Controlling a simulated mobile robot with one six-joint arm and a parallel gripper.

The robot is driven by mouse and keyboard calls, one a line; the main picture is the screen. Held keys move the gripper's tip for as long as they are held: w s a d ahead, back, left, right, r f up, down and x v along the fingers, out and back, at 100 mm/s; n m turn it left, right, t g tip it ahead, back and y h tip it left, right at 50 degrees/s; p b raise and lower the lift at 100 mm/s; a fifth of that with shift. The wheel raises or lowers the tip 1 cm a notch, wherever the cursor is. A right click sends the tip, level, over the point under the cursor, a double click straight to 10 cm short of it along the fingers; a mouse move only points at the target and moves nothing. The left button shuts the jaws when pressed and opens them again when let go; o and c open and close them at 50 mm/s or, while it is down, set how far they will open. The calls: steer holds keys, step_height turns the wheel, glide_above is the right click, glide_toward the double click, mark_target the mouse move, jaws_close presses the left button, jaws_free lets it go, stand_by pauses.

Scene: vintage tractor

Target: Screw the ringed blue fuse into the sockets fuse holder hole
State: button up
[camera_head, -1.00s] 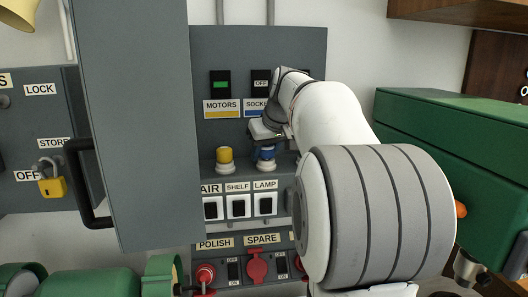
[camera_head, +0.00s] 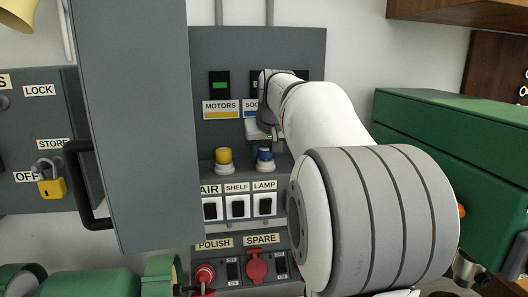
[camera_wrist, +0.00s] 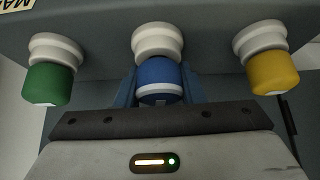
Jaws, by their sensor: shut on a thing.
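The blue fuse (camera_wrist: 159,76), with a pale ring near its outer end, is at the mouth of the middle white fuse holder (camera_wrist: 157,40) in the wrist view. It looks in line with the hole; how deep it sits cannot be told. My gripper (camera_wrist: 160,88) is shut on it, with a blue finger on either side. In the head view, the blue fuse (camera_head: 265,153) shows below my gripper (camera_head: 264,142), under the partly covered SOCKETS label (camera_head: 252,107).
A yellow fuse (camera_head: 223,155) stands in its holder to the left in the head view. The wrist view also shows a green fuse (camera_wrist: 48,83) in a holder. Labelled switches (camera_head: 238,206) lie below. A grey cabinet door (camera_head: 133,120) stands left, a green box (camera_head: 440,150) right.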

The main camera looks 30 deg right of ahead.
steer(key=shift+f+m, duration=0.1)
steer(key=shift+m, duration=0.3)
steer(key=shift+d+m+g+h, duration=0.1)
steer(key=shift+m+g+h, duration=0.2)
steer(key=shift+m+h, duration=0.45)
steer(key=shift+s+m+h, duration=0.1)
steer(key=shift+m+h, duration=0.25)
steer(key=shift+m, duration=0.6)
steer(key=shift+g, duration=0.3)
steer(key=shift+d+m+g+h, duration=0.15)
steer(key=shift+m+g+h, duration=0.2)
steer(key=shift+m, duration=0.45)
steer(key=o, duration=0.5)
